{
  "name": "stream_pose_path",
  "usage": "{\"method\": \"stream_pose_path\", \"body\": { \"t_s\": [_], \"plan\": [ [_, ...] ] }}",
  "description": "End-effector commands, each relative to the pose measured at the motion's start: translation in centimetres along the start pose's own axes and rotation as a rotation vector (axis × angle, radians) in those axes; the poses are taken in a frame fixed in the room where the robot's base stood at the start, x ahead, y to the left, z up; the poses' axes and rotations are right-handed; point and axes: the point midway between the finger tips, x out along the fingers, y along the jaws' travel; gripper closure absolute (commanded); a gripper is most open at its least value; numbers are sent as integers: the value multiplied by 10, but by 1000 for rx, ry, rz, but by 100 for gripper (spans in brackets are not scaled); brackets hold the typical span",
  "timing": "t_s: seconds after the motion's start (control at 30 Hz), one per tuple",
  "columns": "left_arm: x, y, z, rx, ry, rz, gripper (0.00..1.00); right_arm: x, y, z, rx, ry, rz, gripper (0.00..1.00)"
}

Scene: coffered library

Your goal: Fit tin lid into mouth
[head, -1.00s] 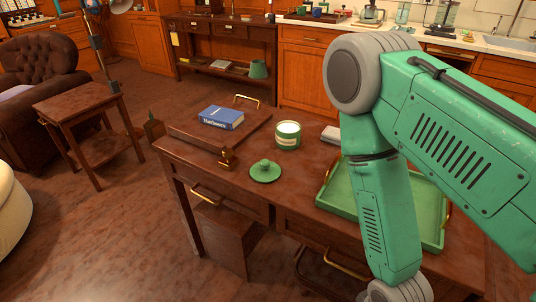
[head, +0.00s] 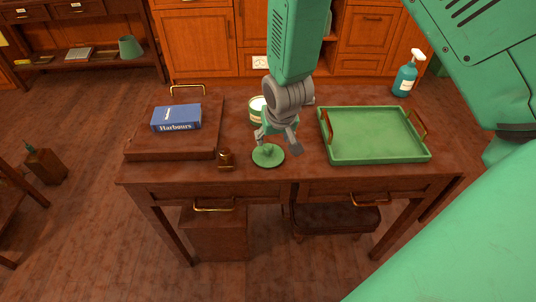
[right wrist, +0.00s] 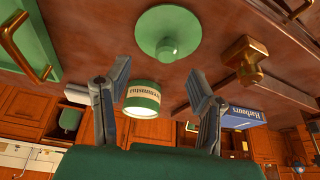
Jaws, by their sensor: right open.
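The green round tin lid (head: 268,157) lies flat on the desk, knob up, near the front edge; it also shows at the top of the right wrist view (right wrist: 160,22). The green tin (head: 255,104), with a pale label, stands upright behind it, partly hidden by my right gripper. In the right wrist view the tin (right wrist: 142,100) shows between the fingers, farther off. My right gripper (head: 278,143) is open and empty, its fingers pointing down just above the lid. My left gripper is not in view.
A green tray (head: 376,158) with brass handles lies to the right. A blue book (head: 176,118) rests on a brown case (head: 150,147) to the left. A small brass-and-wood object (head: 226,159) sits left of the lid. A spray bottle (head: 406,75) stands at the back right.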

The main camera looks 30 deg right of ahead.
Motion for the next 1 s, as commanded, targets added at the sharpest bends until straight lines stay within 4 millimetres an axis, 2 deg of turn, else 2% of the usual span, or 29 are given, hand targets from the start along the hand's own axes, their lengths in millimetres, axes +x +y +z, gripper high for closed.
{"method": "stream_pose_path", "body": {
  "t_s": [0.07, 0.27, 0.5, 0.6, 0.87, 0.9, 0.97, 1.0],
  "plan": [
    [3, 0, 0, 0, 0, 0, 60, 10, -4, 1, -6, 2, 3, 50],
    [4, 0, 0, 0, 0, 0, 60, 21, -9, 1, -9, 5, 9, 50],
    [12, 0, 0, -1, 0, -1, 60, 57, -7, 1, -7, 3, 9, 50],
    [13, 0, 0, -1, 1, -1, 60, 67, -6, 1, -7, 3, 8, 50],
    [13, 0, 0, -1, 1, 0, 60, 69, -6, 1, -7, 5, 8, 50],
    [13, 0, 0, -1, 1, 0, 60, 69, -6, 1, -7, 5, 8, 57],
    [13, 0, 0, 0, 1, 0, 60, 69, -7, 1, -8, 5, 8, 78],
    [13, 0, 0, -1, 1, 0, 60, 69, -7, 1, -8, 5, 9, 92]
  ]
}}
